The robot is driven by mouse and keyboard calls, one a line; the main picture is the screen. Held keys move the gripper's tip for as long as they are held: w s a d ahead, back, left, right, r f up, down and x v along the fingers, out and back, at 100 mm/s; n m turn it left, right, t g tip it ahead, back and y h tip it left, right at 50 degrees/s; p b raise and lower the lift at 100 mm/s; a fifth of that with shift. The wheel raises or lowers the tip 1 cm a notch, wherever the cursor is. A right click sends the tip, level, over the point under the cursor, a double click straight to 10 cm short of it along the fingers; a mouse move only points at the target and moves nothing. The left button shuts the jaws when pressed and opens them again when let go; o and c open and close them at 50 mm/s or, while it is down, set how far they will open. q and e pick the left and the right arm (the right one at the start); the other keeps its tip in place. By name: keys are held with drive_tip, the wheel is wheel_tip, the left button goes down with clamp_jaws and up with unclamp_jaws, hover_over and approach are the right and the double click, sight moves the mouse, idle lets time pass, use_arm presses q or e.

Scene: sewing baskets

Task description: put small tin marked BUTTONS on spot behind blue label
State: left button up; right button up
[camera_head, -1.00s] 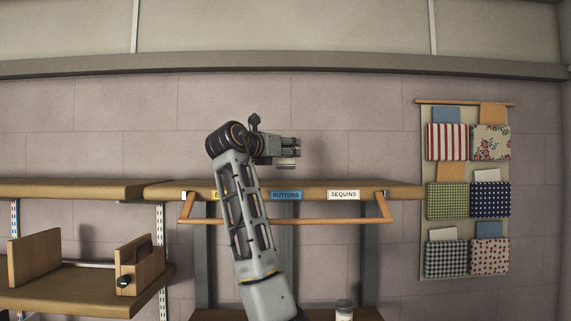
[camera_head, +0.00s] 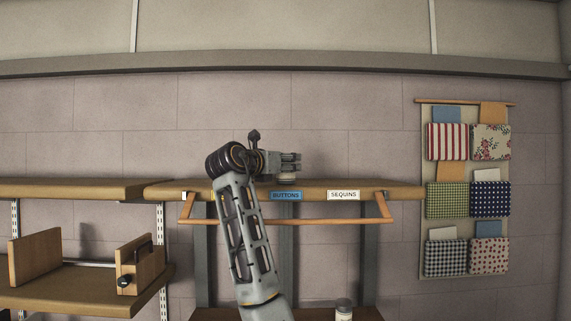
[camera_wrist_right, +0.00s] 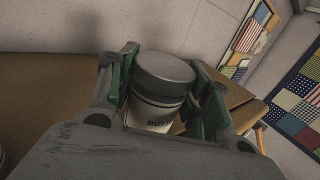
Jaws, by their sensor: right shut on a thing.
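My right gripper (camera_head: 290,162) is shut on the small tin (camera_head: 287,178), above the upper shelf behind the blue BUTTONS label (camera_head: 286,195). In the right wrist view, the tin (camera_wrist_right: 162,95) has a grey lid and a pale body with the letters "BUTT" partly showing between the green-sided fingers (camera_wrist_right: 165,88). The tin looks upright. Its base is at or just above the shelf top; I cannot tell if it touches. My left gripper is not in view.
The upper shelf (camera_head: 400,190) also bears a white SEQUINS label (camera_head: 344,195), with a wooden rail (camera_head: 330,221) in front. Another small tin (camera_head: 344,308) stands on the lower shelf. Fabric pockets (camera_head: 468,190) hang on the wall at right. My arm hides the shelf's left part.

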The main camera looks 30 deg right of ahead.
drive_tip(key=shift+f, duration=0.2)
drive_tip(key=o, duration=1.1)
drive_tip(key=shift+r, duration=0.1)
drive_tip(key=shift+r, duration=0.15)
drive_tip(key=shift+s+a+b, duration=0.3)
drive_tip(key=shift+a, duration=0.3)
drive_tip(key=shift+b+v, duration=1.65)
drive_tip(key=shift+v, duration=3.75)
